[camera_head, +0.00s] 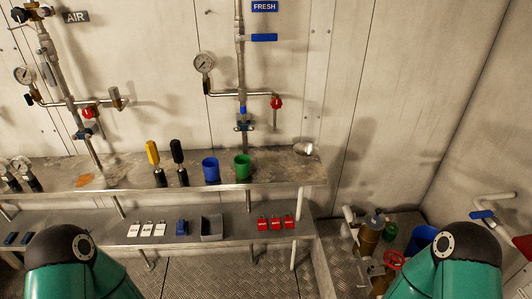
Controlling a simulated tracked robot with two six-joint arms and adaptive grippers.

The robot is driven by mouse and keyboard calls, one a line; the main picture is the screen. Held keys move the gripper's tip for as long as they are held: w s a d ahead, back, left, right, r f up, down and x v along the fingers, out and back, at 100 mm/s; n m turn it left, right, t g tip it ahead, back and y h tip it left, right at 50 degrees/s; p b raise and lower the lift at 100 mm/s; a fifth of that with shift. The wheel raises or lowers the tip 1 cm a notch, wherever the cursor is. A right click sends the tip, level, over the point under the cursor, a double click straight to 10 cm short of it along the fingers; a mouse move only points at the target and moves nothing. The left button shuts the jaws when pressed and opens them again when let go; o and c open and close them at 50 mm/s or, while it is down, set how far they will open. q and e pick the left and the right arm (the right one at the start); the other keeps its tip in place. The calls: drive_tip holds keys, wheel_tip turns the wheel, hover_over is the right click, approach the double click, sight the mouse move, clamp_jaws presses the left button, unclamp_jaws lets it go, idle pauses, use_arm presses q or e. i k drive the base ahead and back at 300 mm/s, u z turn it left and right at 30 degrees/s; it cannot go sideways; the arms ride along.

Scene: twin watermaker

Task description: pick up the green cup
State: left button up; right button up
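My two green arms show at the bottom left and bottom right corners, well in front of the shelf. Neither gripper is in the view, and nothing touches the green cup.
The upper shelf (120,177) also holds a yellow-handled tool (153,155) and a black-handled tool (177,155). Pipes with a gauge (204,62) run on the wall above. The lower shelf holds a grey tray (212,228) and red padlocks (276,222). The shelf right of the green cup is mostly clear.

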sight(242, 162)
drive_tip(key=u, duration=0.15)
drive_tip(key=i, duration=1.05)
drive_tip(key=u, duration=0.5)
